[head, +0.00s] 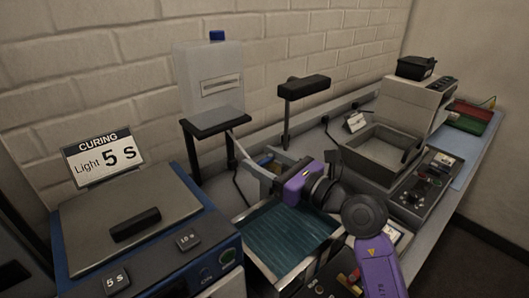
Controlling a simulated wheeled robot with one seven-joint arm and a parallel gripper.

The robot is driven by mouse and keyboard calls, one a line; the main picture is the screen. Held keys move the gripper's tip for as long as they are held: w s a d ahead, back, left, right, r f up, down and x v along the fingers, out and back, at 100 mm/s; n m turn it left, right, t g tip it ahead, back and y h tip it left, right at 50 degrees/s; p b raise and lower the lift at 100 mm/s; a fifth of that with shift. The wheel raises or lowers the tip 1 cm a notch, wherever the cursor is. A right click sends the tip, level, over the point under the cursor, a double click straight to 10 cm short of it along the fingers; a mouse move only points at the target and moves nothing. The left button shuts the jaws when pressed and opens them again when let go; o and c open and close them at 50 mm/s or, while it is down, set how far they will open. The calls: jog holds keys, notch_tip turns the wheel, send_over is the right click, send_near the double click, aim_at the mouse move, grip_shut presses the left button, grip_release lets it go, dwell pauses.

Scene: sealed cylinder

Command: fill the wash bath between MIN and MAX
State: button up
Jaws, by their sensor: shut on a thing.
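A translucent tank (212,92) with a blue cap stands on a dark raised shelf at the back. A grey bar that looks like its tap lever (240,144) slopes down to the right below it. My gripper (266,169) reaches in from the right and is shut at the lower end of this bar; the exact contact is small and partly hidden. The open tray that looks like the wash bath (285,243) lies below and in front, with teal, ribbed-looking contents. I cannot make out MIN or MAX marks. My purple arm covers its right side.
A curing unit (135,225) with a closed lid and a "Light 5 s" sign stands at left. A dark lamp-like head on a post (304,87) rises behind my gripper. A grey basin (383,155) and control panel stand at right.

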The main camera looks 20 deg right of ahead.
jog(key=h+p, duration=0.1)
jog(key=m+p, duration=0.1)
jog(key=p, duration=0.1)
jog(key=shift+w+r+t+h, duration=0.15)
jog(key=shift+r+t+h, duration=0.15)
jog(key=shift+h, duration=0.1)
jog(key=shift+f+m+h+p, duration=0.25)
jog(key=shift+m+h+p, duration=0.05)
jog(key=shift+p, duration=0.1)
jog(key=o, duration=1.4)
jog(key=shift+c, duration=0.2)
jog(key=b+v, duration=0.1)
jog(key=v, duration=0.6)
jog(key=shift+s, duration=0.4)
jog(key=shift+d+f, duration=0.1)
jog(key=shift+d, duration=0.05)
